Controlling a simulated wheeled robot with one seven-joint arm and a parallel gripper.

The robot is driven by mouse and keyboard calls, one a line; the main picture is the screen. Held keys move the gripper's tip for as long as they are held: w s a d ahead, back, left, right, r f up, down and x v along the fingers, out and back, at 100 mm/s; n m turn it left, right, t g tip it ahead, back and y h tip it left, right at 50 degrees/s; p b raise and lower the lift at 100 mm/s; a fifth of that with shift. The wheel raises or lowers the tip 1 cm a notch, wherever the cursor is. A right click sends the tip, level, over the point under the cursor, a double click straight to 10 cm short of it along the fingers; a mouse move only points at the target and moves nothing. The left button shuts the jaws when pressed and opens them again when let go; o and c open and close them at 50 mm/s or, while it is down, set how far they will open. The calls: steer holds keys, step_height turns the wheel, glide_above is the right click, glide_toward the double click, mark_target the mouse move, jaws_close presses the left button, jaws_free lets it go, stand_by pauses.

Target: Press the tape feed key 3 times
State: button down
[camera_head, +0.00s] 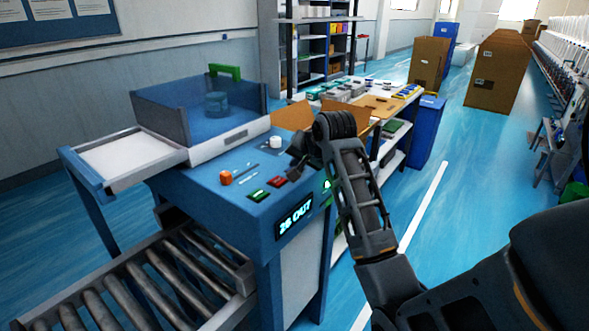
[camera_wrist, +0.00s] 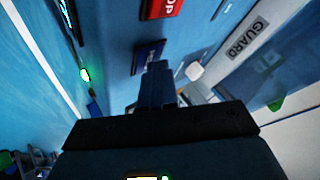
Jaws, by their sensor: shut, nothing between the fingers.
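A dark blue key (camera_wrist: 148,54) with a light label too small to read shows in the wrist view, beside the red key (camera_wrist: 165,8), on the blue machine top. I take it for the tape feed key. My gripper (camera_wrist: 158,68) is shut and empty, its fingertips at the lower edge of the blue key in that view; I cannot tell whether they touch it. In the head view my gripper (camera_head: 293,173) is over the panel's right end and hides the blue key. The green key (camera_head: 258,195) and red key (camera_head: 276,181) lie to its left.
An orange knob (camera_head: 226,178) and a white knob (camera_head: 276,142) stand on the panel. The display (camera_head: 294,226) reads "26 OUT". A roller conveyor (camera_head: 140,280) is in front. A green light (camera_head: 327,184) glows at the right.

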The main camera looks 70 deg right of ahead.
steer(key=shift+r, duration=0.1)
steer(key=shift+r+p, duration=0.65)
steer(key=shift+p, duration=0.35)
steer(key=shift+r, duration=0.1)
step_height(320, 180, up, 3)
steer(key=p, duration=0.2)
steer(key=shift+p, duration=0.35)
steer(key=shift+r, duration=0.95)
stand_by(1.3)
